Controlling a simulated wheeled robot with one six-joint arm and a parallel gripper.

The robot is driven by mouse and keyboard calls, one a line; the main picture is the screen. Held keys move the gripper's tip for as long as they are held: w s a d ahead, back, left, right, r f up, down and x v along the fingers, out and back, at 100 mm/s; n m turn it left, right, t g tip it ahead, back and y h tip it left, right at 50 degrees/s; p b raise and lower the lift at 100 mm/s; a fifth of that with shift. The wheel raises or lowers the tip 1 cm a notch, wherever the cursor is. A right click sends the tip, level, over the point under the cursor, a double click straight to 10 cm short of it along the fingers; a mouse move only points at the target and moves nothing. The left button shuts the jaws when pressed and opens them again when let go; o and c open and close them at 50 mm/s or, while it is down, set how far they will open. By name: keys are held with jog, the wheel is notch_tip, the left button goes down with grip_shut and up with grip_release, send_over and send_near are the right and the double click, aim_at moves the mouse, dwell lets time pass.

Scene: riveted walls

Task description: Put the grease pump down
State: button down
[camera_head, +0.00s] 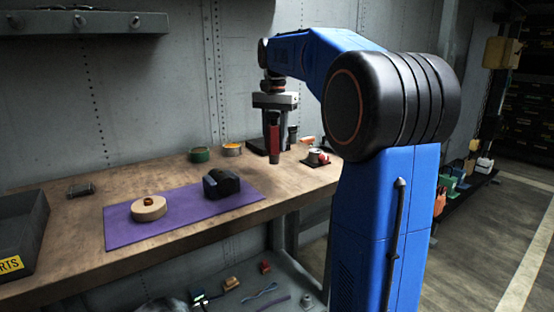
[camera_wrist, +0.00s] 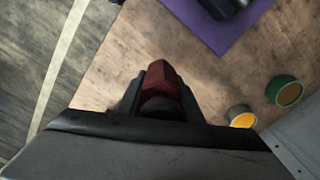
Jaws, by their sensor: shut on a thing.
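The grease pump, a dark red and black thing, hangs upright in my gripper (camera_head: 274,112) over the right part of the wooden workbench (camera_head: 75,262) in the head view. In the wrist view the red end of the grease pump (camera_wrist: 163,78) shows between the two dark fingers of my gripper (camera_wrist: 160,100). My gripper is shut on it. Its lower end looks close to the bench top; I cannot tell if it touches. The bench also shows in the wrist view (camera_wrist: 215,85).
A purple mat (camera_head: 122,232) holds a round wooden piece (camera_head: 149,208) and a black block (camera_head: 221,183). A green tape roll (camera_head: 200,155) and a yellow-topped roll (camera_head: 232,149) stand behind. Small items (camera_head: 317,157) sit at right. A dark parts bin (camera_head: 22,228) is at left.

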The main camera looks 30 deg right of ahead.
aim_at(275, 117)
jog(key=shift+f, duration=2.6)
jog(key=shift+f, duration=0.1)
jog(key=c, duration=1.3)
grip_release()
jog(key=shift+o, duration=0.2)
notch_tip(275, 117, up, 12)
jog(key=shift+r, duration=0.1)
jog(key=shift+a, duration=0.1)
